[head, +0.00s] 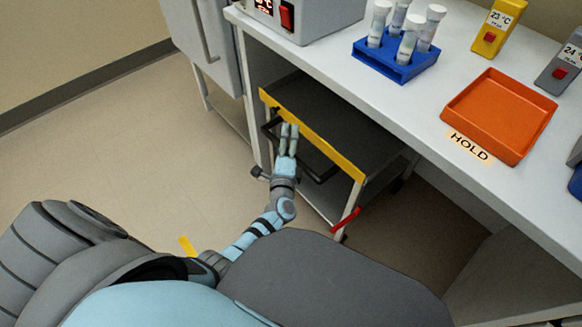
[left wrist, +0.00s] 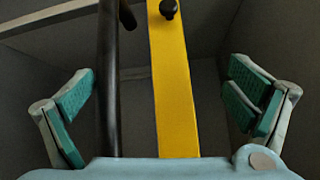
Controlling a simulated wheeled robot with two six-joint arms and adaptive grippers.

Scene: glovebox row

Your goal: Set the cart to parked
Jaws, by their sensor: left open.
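The cart (head: 318,136) stands under the white bench, with a dark grey top, a yellow front edge and pale legs. A black handle (head: 318,179) runs along its front; it also shows as an upright dark bar in the left wrist view (left wrist: 108,90). A red bar (head: 345,220) sticks out low at its right front leg. My left gripper (head: 289,128) is open at the cart's front. In the left wrist view, the handle and the yellow edge (left wrist: 174,90) lie between its spread fingers, and it holds neither. My right gripper is not in view.
The bench (head: 330,75) carries a blue rack (head: 395,66) of tubes, an orange tray (head: 498,115) beside a HOLD label, a yellow meter (head: 497,28) and a grey device with a red switch. A yellow floor mark (head: 187,246) lies left of my arm. Floor at left is clear.

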